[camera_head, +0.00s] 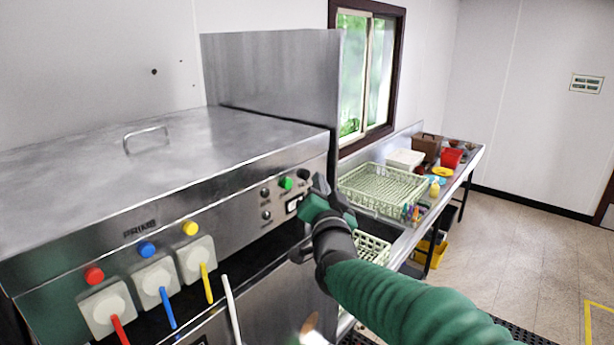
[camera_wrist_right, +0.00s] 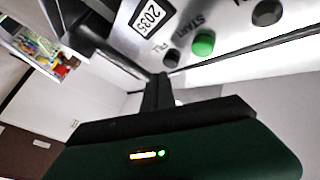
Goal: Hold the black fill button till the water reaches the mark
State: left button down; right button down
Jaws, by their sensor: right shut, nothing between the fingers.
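The black fill button (camera_head: 303,174) sits on the steel front panel of the dish machine, right of the green start button (camera_head: 286,183). In the right wrist view the fill button (camera_wrist_right: 171,57) shows beside its label, with the green button (camera_wrist_right: 203,43) close by. My right gripper (camera_head: 317,187) is shut and empty, its fingertips at the panel just beside the fill button. In the wrist view the closed fingers (camera_wrist_right: 159,80) end close to the button; I cannot tell whether they touch it. No water or mark can be seen. My left gripper is out of view.
A small display (camera_wrist_right: 152,14) sits near the buttons. Red (camera_head: 94,275), blue (camera_head: 147,249) and yellow (camera_head: 190,228) knobs stand above plugs with coloured cables on the left. A pale dish rack (camera_head: 383,187) lies on the counter at right. The floor at far right is clear.

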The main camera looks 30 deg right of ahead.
jog(key=shift+w+a, duration=0.1)
dwell(0.7)
jog(key=shift+w+a, duration=0.1)
jog(key=shift+w, duration=0.15)
jog(key=shift+w+a+r, duration=0.1)
jog(key=shift+w+a, duration=0.1)
jog(key=shift+w, duration=0.2)
dwell(3.3)
dwell(0.3)
jog(key=shift+s+d+b, duration=0.25)
jog(key=shift+s+b, duration=0.5)
jog(key=shift+s, duration=0.05)
